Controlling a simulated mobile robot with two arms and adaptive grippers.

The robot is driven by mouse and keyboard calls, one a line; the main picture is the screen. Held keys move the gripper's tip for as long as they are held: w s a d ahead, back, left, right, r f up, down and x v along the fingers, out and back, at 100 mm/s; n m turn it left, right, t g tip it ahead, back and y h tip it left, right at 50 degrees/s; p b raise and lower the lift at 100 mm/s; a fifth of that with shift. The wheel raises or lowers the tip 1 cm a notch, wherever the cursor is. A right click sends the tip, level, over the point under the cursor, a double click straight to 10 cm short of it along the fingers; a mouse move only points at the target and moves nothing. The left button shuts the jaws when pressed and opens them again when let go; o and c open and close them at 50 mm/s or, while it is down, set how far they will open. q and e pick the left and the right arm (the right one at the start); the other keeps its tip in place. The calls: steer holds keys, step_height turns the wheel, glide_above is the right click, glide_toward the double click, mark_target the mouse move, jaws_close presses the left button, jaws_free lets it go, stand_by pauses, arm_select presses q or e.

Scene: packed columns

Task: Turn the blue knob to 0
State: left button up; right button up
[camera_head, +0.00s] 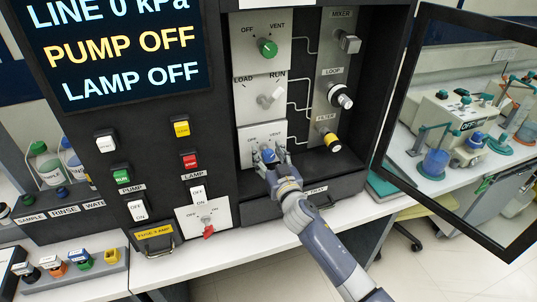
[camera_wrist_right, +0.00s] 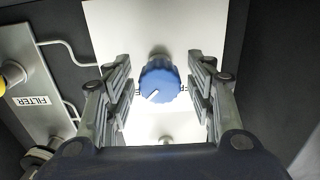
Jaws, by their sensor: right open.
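The blue knob (camera_head: 268,154) sits on the lowest white plate (camera_head: 250,153) of the black cabinet, under the labels OFF and VENT. In the right wrist view the blue knob (camera_wrist_right: 160,80) has a white pointer line aimed at the picture's lower left. My right gripper (camera_head: 270,161) is at this knob. In the right wrist view its open fingers (camera_wrist_right: 160,88) stand on either side of the knob, with a gap on each side. A 0 mark cannot be made out in either view. My left gripper is not in view.
A green knob (camera_head: 267,48) and a white LOAD/RUN knob (camera_head: 271,97) sit on plates above. The yellow FILTER fitting (camera_head: 330,141) is close on the right. A red-handled valve (camera_head: 207,227) is lower left. An open framed door (camera_head: 462,110) stands at right. The screen (camera_head: 118,50) reads PUMP OFF, LAMP OFF.

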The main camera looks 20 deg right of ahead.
steer(key=c, duration=1.1)
steer(key=shift+o, duration=0.2)
steer(key=shift+n, duration=0.4)
steer(key=n, duration=0.3)
steer(key=shift+a+n, duration=0.1)
steer(key=shift+n, duration=0.2)
steer(key=n, duration=0.4)
steer(key=shift+n, duration=0.3)
steer(key=n, duration=0.4)
steer(key=shift+f+n, duration=0.1)
steer(key=shift+n, duration=0.2)
steer(key=shift+a+n, duration=0.1)
steer(key=shift+n, duration=2.1)
